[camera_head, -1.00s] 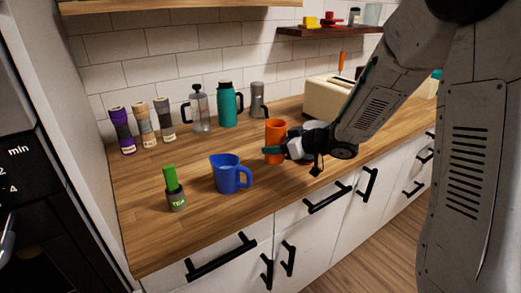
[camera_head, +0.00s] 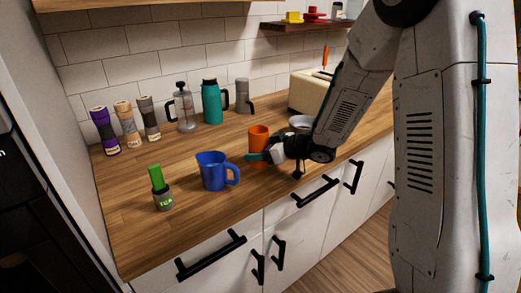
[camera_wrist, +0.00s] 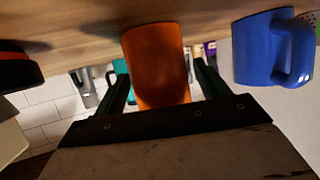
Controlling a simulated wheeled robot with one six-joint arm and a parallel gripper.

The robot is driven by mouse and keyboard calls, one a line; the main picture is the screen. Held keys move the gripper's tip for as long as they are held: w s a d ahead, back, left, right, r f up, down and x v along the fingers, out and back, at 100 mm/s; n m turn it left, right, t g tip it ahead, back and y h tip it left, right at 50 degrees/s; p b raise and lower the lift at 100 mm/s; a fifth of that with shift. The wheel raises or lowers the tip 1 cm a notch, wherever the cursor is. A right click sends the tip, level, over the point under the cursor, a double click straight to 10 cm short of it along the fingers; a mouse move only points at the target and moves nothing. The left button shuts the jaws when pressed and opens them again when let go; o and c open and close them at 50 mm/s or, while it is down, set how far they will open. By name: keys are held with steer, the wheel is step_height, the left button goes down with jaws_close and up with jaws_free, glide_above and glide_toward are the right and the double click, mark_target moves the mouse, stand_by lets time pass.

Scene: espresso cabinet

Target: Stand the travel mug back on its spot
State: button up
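An orange handleless mug (camera_head: 259,141), which I take to be the travel mug, stands upright on the wooden counter, right of a blue jug. In the wrist view the orange mug (camera_wrist: 157,65) sits between the two dark green fingers. My gripper (camera_head: 264,156) is low over the counter at the mug's front right, with one finger crossing in front of its lower part. The fingers of my gripper (camera_wrist: 162,85) are apart, with a visible gap on the right side of the mug. Contact on the left side is hard to tell.
The blue jug (camera_head: 214,171) and a green-topped jar (camera_head: 161,188) stand left of the mug. A teal flask (camera_head: 211,101), a glass press (camera_head: 185,110) and a grey steel vessel (camera_head: 243,96) stand behind. A pale bowl (camera_head: 301,122) and a toaster (camera_head: 309,92) are to the right.

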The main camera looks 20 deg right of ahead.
steer(key=shift+r, duration=0.15)
steer(key=shift+s+d+r, duration=0.2)
steer(key=shift+d, duration=0.1)
steer(key=s+d+r+m+h, duration=0.6)
steer(key=s+d+r+h, duration=0.6)
steer(key=s+d+r, duration=0.15)
steer(key=s+a+m+g+y, duration=0.1)
steer(key=s+a+g, duration=0.3)
steer(key=s, duration=0.8)
steer(key=s+a+m+g+y, duration=0.1)
steer(key=s+a+g, duration=0.4)
steer(key=s, duration=0.7)
steer(key=shift+a+f+y, duration=0.4)
steer(key=shift+a+y, duration=0.3)
steer(key=shift+a, duration=0.2)
